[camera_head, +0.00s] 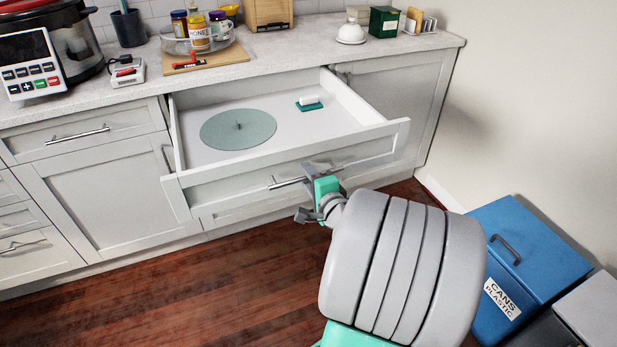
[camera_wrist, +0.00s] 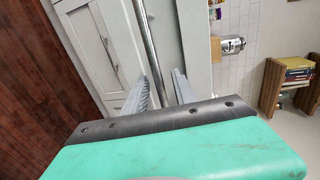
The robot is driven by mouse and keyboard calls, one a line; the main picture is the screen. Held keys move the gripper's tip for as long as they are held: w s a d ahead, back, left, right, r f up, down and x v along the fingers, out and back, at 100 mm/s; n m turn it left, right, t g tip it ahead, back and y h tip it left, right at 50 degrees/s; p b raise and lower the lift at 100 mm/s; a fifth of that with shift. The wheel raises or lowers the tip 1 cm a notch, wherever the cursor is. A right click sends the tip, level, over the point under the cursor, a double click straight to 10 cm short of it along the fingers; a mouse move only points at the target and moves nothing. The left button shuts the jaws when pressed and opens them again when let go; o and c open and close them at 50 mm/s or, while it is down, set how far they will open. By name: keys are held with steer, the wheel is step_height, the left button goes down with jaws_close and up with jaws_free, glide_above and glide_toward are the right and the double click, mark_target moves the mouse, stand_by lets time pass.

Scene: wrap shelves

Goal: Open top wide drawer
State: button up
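The top wide drawer (camera_head: 222,192) is pulled well out from the counter front, and its inside shows. Its bar handle (camera_head: 284,183) is on the front panel. My gripper (camera_head: 309,190) is at the right part of this handle, with its fingers apart, one above the bar and one lower. In the wrist view the handle bar (camera_wrist: 150,40) runs down toward the space between the two spread fingers of my gripper (camera_wrist: 161,90). Whether a finger touches the bar cannot be told. A round grey-green disc (camera_head: 238,130) and a small green-and-white item (camera_head: 309,104) lie inside the drawer.
The countertop (camera_head: 300,45) above holds jars on a tray, a cutting board and a green box (camera_head: 384,21). A blue bin (camera_head: 530,255) stands at the right by the wall. The wooden floor (camera_head: 180,290) in front of the left cabinets is clear.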

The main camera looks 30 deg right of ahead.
steer(key=v, duration=0.7)
steer(key=shift+s+p, duration=0.35)
steer(key=shift+s, duration=0.05)
steer(key=shift+a, duration=0.1)
steer(key=w+a+r+n+g+y+p, duration=0.1)
steer(key=a+r+n+g+y+p, duration=0.15)
steer(key=a+n+g+p, duration=0.3)
steer(key=a+r+n+g+y+p, duration=0.1)
steer(key=a+n+g+y+p, duration=0.15)
steer(key=a+n+p, duration=0.4)
steer(key=s+a+r+n+g+h+p, duration=0.1)
steer(key=s+a+r+n+g+p, duration=0.3)
steer(key=r, duration=0.7)
steer(key=s+a+n+p, duration=0.1)
steer(key=s+a+n, duration=0.1)
steer(key=a+n, duration=0.1)
steer(key=shift+a+n+h+p, duration=0.35)
steer(key=shift+a+n+h, duration=0.05)
steer(key=shift+n, duration=0.4)
